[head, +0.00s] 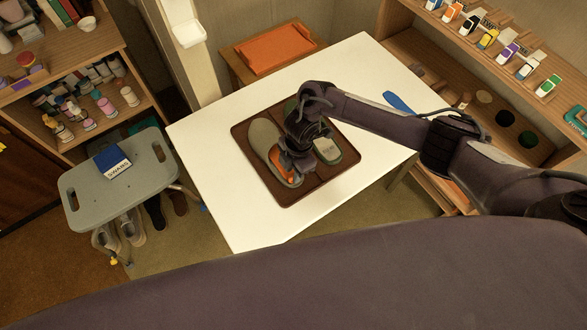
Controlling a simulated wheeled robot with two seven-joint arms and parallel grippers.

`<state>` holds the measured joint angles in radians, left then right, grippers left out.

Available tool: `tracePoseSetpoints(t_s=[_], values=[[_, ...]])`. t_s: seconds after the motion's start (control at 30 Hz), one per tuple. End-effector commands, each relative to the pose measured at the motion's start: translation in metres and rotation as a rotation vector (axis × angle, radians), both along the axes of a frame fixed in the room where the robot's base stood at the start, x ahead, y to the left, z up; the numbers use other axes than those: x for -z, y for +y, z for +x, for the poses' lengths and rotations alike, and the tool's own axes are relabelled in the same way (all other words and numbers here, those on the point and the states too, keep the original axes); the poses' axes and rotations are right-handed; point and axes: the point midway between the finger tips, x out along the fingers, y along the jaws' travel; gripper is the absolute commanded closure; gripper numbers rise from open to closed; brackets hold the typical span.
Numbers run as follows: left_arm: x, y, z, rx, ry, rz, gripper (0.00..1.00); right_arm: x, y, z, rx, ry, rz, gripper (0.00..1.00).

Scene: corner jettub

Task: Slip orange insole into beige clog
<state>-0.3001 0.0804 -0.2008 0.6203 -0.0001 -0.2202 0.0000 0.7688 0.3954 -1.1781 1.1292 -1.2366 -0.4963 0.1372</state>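The beige clog (263,134) lies on a brown tray (288,199) on the white table, its closed toe part toward the back. The orange insole (277,163) shows as an orange strip at the clog's open heel end, partly hidden by my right gripper. I cannot tell how far it lies inside the clog. My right gripper (296,172) points down over the insole and the clog's right side. Its fingertips are too small and dark to show whether they are apart or shut. My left gripper is out of view.
A second, greenish shoe with a pale label (327,149) lies just right of my gripper on the tray. A blue shoehorn-like piece (398,102) lies at the table's right edge. The white table (215,172) is clear on the left. An orange tray (275,49) stands behind; shelves flank both sides.

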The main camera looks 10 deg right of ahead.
Motion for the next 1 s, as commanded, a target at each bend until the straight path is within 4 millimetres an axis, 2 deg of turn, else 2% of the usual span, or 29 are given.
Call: tracePoseSetpoints(t_s=[0.37,0.47,0.8,1.0], values=[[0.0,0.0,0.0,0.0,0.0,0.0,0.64,-0.003,-0.001,0.001,0.0,-0.001,0.0,0.65],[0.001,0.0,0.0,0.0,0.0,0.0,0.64,-0.013,-0.002,0.002,0.0,-0.003,0.001,0.65],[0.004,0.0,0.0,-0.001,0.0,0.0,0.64,-0.067,-0.009,0.007,-0.001,-0.003,0.0,0.65],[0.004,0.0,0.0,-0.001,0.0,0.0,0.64,-0.077,-0.01,0.007,0.0,-0.001,-0.001,0.65]])
